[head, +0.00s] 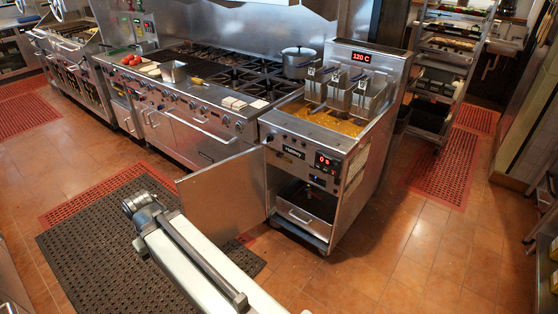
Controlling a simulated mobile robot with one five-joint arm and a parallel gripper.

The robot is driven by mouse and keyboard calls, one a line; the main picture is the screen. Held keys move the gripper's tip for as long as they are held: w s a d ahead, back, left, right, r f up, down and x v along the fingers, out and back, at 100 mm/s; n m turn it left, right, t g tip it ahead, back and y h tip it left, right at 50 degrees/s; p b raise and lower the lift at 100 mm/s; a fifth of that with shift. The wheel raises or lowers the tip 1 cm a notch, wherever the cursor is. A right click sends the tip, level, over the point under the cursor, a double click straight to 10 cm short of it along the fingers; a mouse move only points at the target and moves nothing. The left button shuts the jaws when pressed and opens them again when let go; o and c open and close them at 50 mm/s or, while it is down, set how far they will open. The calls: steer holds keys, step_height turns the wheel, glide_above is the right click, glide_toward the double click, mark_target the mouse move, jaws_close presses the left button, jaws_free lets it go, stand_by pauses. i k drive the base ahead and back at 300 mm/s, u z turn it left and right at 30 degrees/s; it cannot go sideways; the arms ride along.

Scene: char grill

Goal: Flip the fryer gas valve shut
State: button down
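The steel fryer (340,215) stands at the right end of the cooking line, with its front cabinet door (222,195) swung open to the left. Inside the open cabinet there is a dark space above a metal drawer or pan (306,205). I cannot make out the gas valve; it is hidden or too small to tell. The fryer holds orange oil (330,121) with several baskets (340,97) over it, and a red display (350,56) reads 120 C. My arm reaches in from the bottom, left of the fryer.
A range (205,127) with burners and a steel pot (299,62) adjoins the fryer on the left. A dark perforated mat (110,250) lies in front. A tray rack (450,60) stands back right.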

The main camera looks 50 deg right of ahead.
mark_target(278, 155)
steer(key=u, duration=0.05)
steer(key=i, duration=1)
